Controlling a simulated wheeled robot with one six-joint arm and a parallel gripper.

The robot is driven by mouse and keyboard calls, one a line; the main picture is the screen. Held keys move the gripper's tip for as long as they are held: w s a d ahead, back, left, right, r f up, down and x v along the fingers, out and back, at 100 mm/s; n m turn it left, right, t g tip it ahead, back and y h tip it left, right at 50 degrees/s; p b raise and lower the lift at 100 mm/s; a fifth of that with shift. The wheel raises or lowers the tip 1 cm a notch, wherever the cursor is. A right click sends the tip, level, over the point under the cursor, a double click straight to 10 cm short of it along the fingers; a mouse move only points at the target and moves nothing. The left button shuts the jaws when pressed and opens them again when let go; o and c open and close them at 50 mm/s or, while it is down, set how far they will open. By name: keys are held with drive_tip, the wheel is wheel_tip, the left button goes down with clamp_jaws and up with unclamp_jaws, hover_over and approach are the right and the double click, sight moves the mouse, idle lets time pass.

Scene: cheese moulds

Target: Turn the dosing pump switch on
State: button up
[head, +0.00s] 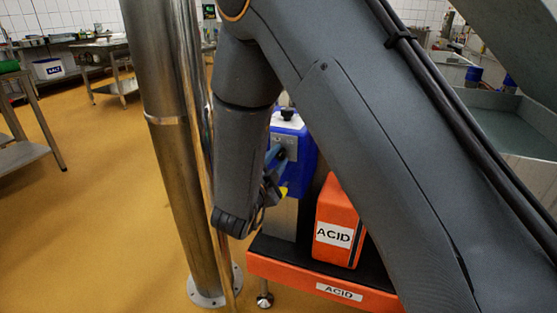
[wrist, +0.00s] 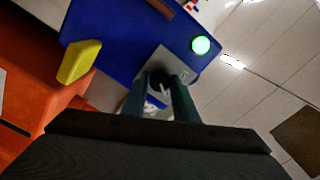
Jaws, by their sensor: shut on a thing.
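The dosing pump (head: 304,148) is a blue box on a stand, partly hidden behind my arm in the head view. In the wrist view the pump (wrist: 115,30) fills the upper middle, with a lit green lamp (wrist: 201,45) and a yellow part (wrist: 80,61) on it. A black switch knob (wrist: 158,76) sits on a grey plate (wrist: 183,73) on the pump. My gripper (wrist: 168,92) is shut on the knob, one finger on each side of it. In the head view my gripper (head: 277,168) is at the pump's front, its fingertips hard to make out.
An orange canister marked ACID (head: 340,222) stands in an orange-rimmed tray (head: 318,283), below and right of the pump. A steel column (head: 168,150) rises left of my arm. Steel tables (head: 118,88) stand farther left; the yellow floor (head: 95,220) between is clear.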

idle(0.4)
drive_tip(key=o, duration=1.1)
drive_tip(key=shift+c, duration=0.2)
drive_tip(key=v, duration=0.7)
drive_tip(key=shift+s, duration=0.35)
drive_tip(key=shift+a, duration=0.1)
